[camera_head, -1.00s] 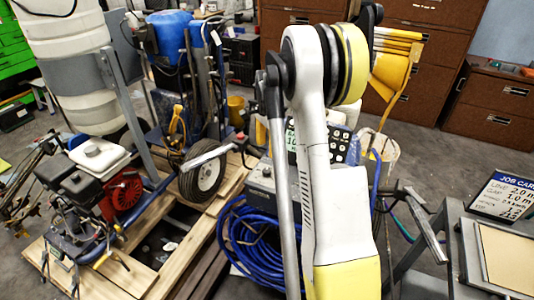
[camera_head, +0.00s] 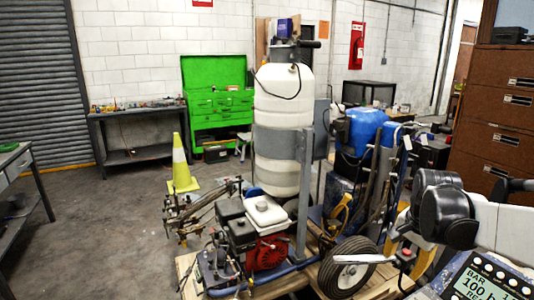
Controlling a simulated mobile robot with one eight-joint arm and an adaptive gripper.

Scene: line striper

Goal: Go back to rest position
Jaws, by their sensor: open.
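Part of my arm, a white link with a black joint, shows at the right edge of the view. The line striper (camera_head: 264,222) stands in the middle on a wooden pallet (camera_head: 392,279), with a red and black engine, a wheel (camera_head: 346,266) and a tall white tank (camera_head: 284,120). A control panel (camera_head: 484,284) with a "BAR 100" display and round buttons is at the lower right, below my arm and partly cut off by the frame.
A blue-topped machine (camera_head: 366,128) stands behind the striper. Brown drawer cabinets (camera_head: 503,122) are close to my arm at right. A yellow cone (camera_head: 180,166), a workbench (camera_head: 138,154) and a green tool chest (camera_head: 217,100) stand at left and back.

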